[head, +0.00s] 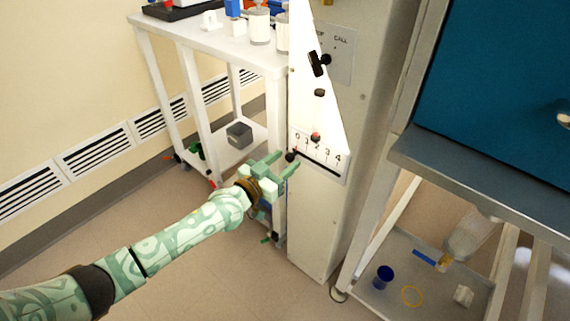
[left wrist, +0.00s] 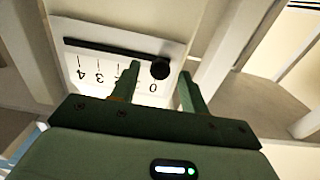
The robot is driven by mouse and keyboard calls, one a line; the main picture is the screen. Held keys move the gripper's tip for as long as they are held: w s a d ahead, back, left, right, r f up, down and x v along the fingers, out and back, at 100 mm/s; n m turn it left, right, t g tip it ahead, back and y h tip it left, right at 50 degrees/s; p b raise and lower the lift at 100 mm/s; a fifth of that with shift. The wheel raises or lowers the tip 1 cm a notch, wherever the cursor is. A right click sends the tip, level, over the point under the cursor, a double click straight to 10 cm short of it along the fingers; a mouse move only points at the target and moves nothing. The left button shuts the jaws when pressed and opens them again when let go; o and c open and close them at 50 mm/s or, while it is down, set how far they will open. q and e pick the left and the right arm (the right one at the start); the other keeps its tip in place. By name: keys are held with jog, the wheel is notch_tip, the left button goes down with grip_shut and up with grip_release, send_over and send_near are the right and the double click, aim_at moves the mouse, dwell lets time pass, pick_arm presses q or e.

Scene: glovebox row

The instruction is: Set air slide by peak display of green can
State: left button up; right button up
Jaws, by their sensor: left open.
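The air slide is a white scale plate (head: 322,167) marked 0 to 4 with a dark slot, on the pale column's front. Its round black knob (head: 291,156) sits at the slot's left end, by the 0. In the left wrist view the plate appears upside down, and the knob (left wrist: 160,68) shows beyond and between the fingertips. My left gripper (head: 284,163) is open at the knob, one finger on each side; I cannot tell if they touch it. The green can and a peak display cannot be made out. My right gripper is not in view.
Above the scale are a small red-topped knob (head: 315,137), a dark knob (head: 319,93) and a black lever (head: 317,63). A white cart (head: 205,50) with canisters stands left. A grey-framed bench (head: 470,175) with a lower shelf stands right. Floor in front is clear.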

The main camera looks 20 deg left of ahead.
aim_at(306, 156)
pick_arm(q)
jog(key=shift+w+d, duration=0.1)
jog(key=shift+w, duration=0.15)
grip_shut()
jog(key=shift+s+d+r, duration=0.1)
jog(key=shift+d+r, duration=0.1)
jog(key=shift+d, duration=0.05)
jog(key=shift+s+d+r+p, duration=0.1)
jog(key=shift+s+d+p, duration=0.1)
jog(key=shift+d+p, duration=0.35)
jog(key=shift+s+d+p, duration=0.2)
jog(key=shift+d+p, duration=0.2)
jog(key=shift+d, duration=0.25)
jog(key=shift+f, duration=0.25)
grip_release()
